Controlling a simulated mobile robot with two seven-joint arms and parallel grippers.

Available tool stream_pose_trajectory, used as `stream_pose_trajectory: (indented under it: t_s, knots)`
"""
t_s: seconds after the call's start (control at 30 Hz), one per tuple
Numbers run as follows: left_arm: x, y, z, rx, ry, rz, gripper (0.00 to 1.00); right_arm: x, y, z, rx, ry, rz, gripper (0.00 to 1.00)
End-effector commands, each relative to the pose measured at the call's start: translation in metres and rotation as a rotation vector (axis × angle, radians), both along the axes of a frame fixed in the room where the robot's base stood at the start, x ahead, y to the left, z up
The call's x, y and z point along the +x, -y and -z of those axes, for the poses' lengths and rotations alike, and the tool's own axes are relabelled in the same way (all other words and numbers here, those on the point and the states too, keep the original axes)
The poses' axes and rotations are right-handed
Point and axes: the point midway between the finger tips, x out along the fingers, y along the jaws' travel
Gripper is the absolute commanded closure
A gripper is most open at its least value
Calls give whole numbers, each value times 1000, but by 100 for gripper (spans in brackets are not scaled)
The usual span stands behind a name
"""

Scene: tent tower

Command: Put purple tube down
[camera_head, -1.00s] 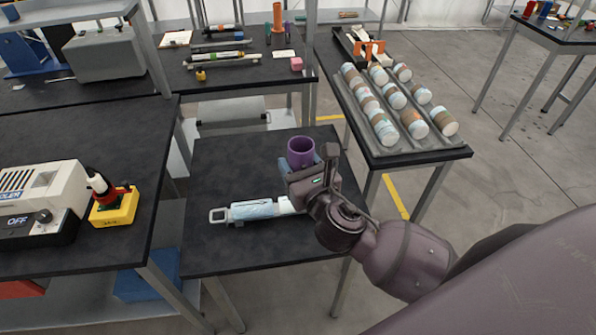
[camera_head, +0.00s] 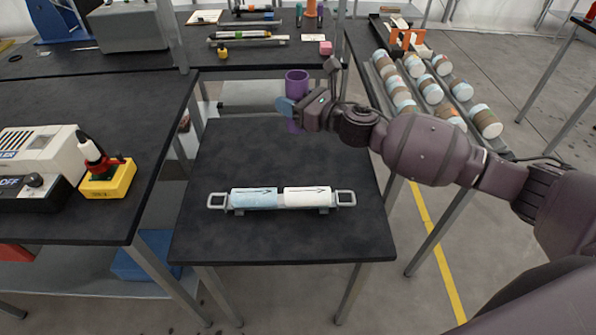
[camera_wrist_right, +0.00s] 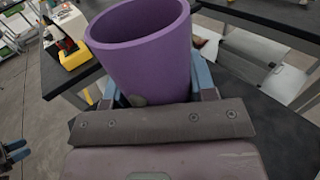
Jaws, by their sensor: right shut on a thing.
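The purple tube (camera_head: 297,84) is a hollow upright cylinder near the back edge of the small black table (camera_head: 230,150). My right gripper (camera_head: 293,108) is shut on the tube, its bluish fingers on either side of it. In the right wrist view the tube (camera_wrist_right: 150,55) fills the upper middle, its open top tilted in the picture. The fingers hide part of it, and I cannot tell whether its bottom touches the table. My left gripper is not clearly in the head view.
A holder with a light blue and a white cylinder (camera_head: 280,198) lies across the small table. A rack of striped cylinders (camera_head: 428,88) stands on the right table. A yellow block with a red tool (camera_head: 108,178) sits on the left table.

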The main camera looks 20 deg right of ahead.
Motion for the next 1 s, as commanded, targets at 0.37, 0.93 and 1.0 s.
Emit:
stream_pose_trajectory:
  t_s: [0.37, 0.93, 1.0]
  knots:
    - [-9, 0, 35, 1, -38, 1, 58, 49, 19, -7, 1, -2, -125, 76]
    - [-11, 2, 54, 2, -59, 8, 58, 49, 19, 109, 4, -8, -126, 76]
    - [-10, 2, 56, 2, -62, 9, 58, 49, 19, 122, 4, -7, -126, 76]
